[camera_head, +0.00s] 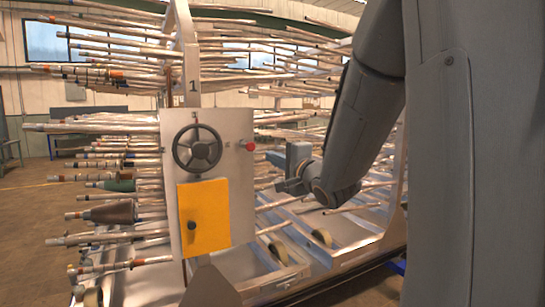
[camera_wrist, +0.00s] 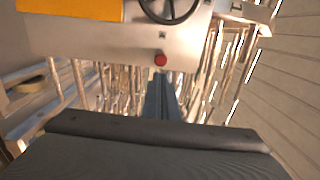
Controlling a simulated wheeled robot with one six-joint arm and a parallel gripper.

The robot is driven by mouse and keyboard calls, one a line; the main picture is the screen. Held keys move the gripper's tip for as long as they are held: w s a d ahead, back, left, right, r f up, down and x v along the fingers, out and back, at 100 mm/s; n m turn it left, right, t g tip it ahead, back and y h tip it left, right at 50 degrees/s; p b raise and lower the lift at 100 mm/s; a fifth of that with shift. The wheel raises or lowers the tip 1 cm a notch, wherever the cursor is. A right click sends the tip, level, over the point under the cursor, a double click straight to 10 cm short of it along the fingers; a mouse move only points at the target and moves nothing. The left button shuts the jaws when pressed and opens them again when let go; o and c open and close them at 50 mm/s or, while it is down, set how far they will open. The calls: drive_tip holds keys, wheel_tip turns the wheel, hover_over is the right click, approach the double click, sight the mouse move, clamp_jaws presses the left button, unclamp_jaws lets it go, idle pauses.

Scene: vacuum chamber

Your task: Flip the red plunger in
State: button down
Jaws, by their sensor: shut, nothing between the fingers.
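The red plunger (camera_head: 249,146) is a small red knob on the right edge of a pale metal panel (camera_head: 238,205). In the wrist view the red plunger (camera_wrist: 160,60) is at the upper middle, just beyond my fingertips. My gripper (camera_head: 270,156) is to the right of the panel in the head view, a little below and right of the plunger. In the wrist view my gripper (camera_wrist: 160,82) has its fingers together and empty, pointing at the plunger. A small gap between fingertips and plunger seems to show in the head view.
A dark handwheel (camera_head: 197,148) and a yellow door (camera_head: 204,217) with a black knob (camera_head: 191,226) are on the panel. Racks of long metal rods (camera_head: 105,125) stand behind and to both sides. Open floor (camera_head: 30,235) lies at the left.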

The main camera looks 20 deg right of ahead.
sight(252, 147)
drive_tip(key=w+p, duration=0.1)
drive_tip(key=w, duration=0.2)
drive_tip(key=w+p, duration=0.1)
drive_tip(key=w, duration=0.3)
drive_tip(key=w+a+p, duration=0.1)
drive_tip(key=w, duration=0.2)
drive_tip(key=shift+w+r, duration=0.25)
drive_tip(key=shift+w, duration=0.4)
drive_tip(key=w, duration=0.2)
drive_tip(key=shift+w+a, duration=0.1)
drive_tip(key=shift+w, duration=0.2)
drive_tip(key=shift+r, duration=0.1)
drive_tip(key=shift+s, duration=0.1)
drive_tip(key=shift+s+p, duration=0.25)
drive_tip(key=shift+p, duration=0.05)
drive_tip(key=s+d+b, duration=0.1)
drive_tip(key=s+b, duration=0.1)
drive_tip(key=s, duration=1.1)
drive_tip(key=shift+s+d+f, duration=0.15)
drive_tip(key=shift+s+f, duration=0.05)
drive_tip(key=shift+f, duration=0.25)
